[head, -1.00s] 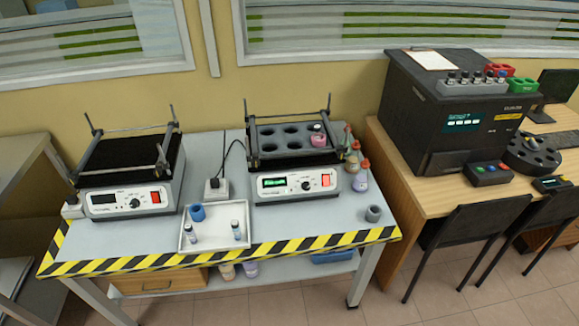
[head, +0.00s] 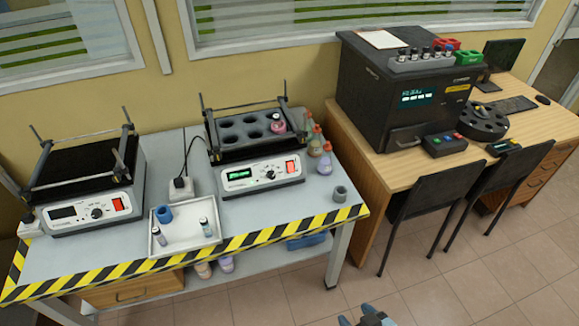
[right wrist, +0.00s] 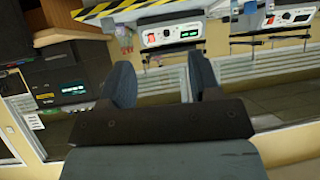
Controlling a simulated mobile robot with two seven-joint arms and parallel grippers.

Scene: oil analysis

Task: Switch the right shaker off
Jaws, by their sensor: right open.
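The right shaker (head: 262,172) stands on the grey table, with a lit green display (head: 239,175) and a red switch (head: 290,167) on its white front. Its black tray holds a pink-capped vial (head: 279,123). It also shows in the right wrist view (right wrist: 172,35), at the top. My right gripper (head: 360,317) just enters at the bottom edge of the head view, well short of the table. In the right wrist view its two fingers (right wrist: 160,68) are apart with nothing between them. My left gripper is not in view.
The left shaker (head: 88,210) has a dark display. A white tray (head: 185,243) with a blue cup and small vials lies between the shakers. A grey cup (head: 340,194) and bottles (head: 324,162) stand right of the right shaker. A chair (head: 430,205) stands at the desk on the right.

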